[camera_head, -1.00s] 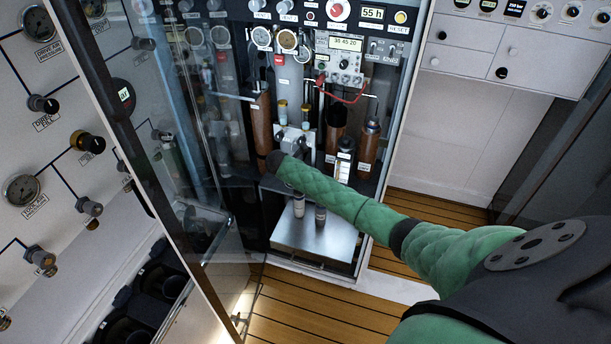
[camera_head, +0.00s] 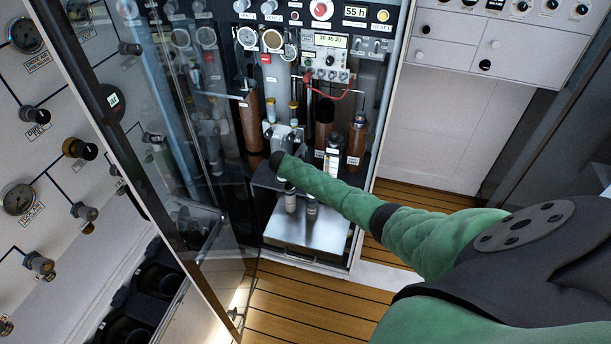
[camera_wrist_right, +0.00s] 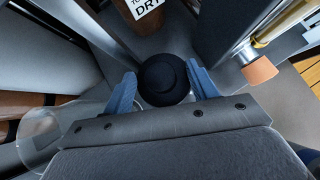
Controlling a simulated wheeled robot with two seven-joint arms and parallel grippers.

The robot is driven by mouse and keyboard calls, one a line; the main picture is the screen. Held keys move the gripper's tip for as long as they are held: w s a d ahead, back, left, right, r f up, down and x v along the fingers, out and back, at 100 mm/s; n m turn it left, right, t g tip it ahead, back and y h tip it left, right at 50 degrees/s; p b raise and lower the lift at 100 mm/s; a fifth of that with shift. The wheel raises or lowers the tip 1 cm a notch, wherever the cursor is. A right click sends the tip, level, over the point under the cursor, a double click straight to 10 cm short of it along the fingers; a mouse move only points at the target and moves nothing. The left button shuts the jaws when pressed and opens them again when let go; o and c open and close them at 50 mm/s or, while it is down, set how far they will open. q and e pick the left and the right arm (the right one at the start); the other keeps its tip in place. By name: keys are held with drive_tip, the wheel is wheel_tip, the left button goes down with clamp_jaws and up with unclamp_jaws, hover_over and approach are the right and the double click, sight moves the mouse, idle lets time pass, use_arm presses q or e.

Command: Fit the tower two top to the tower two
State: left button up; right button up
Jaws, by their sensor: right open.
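In the head view my right arm reaches from the right into the open cabinet. In the right wrist view my right gripper (camera_wrist_right: 163,74) is open, with a blue finger on each side of a dark round cap (camera_wrist_right: 165,80). I cannot tell whether the fingers touch it, or whether it is the tower two top. Brown cylinders stand in the cabinet, at left (camera_head: 252,122), in the middle (camera_head: 324,118) and at right (camera_head: 356,142); which is tower two is unclear. My left gripper is out of view.
The silver shelf (camera_head: 308,235) carries two small cylinders (camera_head: 290,200). A glass door (camera_head: 205,180) stands open at left. A red cable (camera_head: 328,92) hangs from a meter above. In the right wrist view a rod with an orange-tan end (camera_wrist_right: 259,71) is close at right.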

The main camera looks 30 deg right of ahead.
clamp_jaws()
drive_tip(key=shift+r, duration=0.1)
drive_tip(key=shift+r, duration=0.15)
